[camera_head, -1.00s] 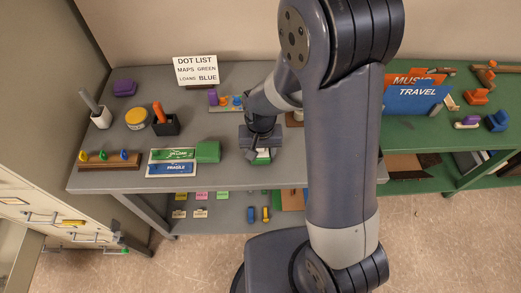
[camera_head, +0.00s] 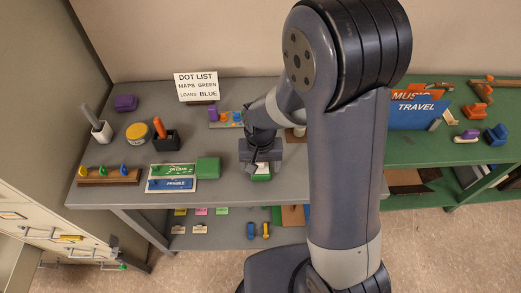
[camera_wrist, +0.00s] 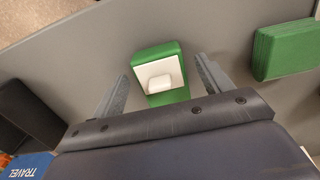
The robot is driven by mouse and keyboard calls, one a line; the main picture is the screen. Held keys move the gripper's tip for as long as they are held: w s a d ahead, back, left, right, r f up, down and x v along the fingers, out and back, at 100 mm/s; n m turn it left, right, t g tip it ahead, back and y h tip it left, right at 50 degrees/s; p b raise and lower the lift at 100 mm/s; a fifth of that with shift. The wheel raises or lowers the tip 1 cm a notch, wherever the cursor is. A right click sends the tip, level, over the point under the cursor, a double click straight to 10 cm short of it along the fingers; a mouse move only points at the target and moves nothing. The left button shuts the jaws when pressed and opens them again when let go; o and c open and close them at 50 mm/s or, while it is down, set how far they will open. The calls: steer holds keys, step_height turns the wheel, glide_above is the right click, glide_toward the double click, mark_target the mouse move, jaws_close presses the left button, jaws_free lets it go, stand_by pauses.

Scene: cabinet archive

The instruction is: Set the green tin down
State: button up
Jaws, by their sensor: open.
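The green tin (camera_wrist: 160,72), a small green block with a white top plate and a white knob, stands on the grey table. In the wrist view it sits between the two spread fingers of my gripper (camera_wrist: 160,84), with a gap on each side. In the head view only the green and white front edge of the tin (camera_head: 260,177) shows below my gripper (camera_head: 261,167), which hides the rest. My gripper is open and low over the table near its front edge.
A larger green box (camera_head: 208,168) stands left of the tin, beside the green and blue label strips (camera_head: 172,177). The dot list sign (camera_head: 196,86) is at the back. A blue TRAVEL folder (camera_head: 417,115) stands on the green table to the right. Bare table lies around the tin.

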step_height(320, 180, up, 11)
stand_by(0.3)
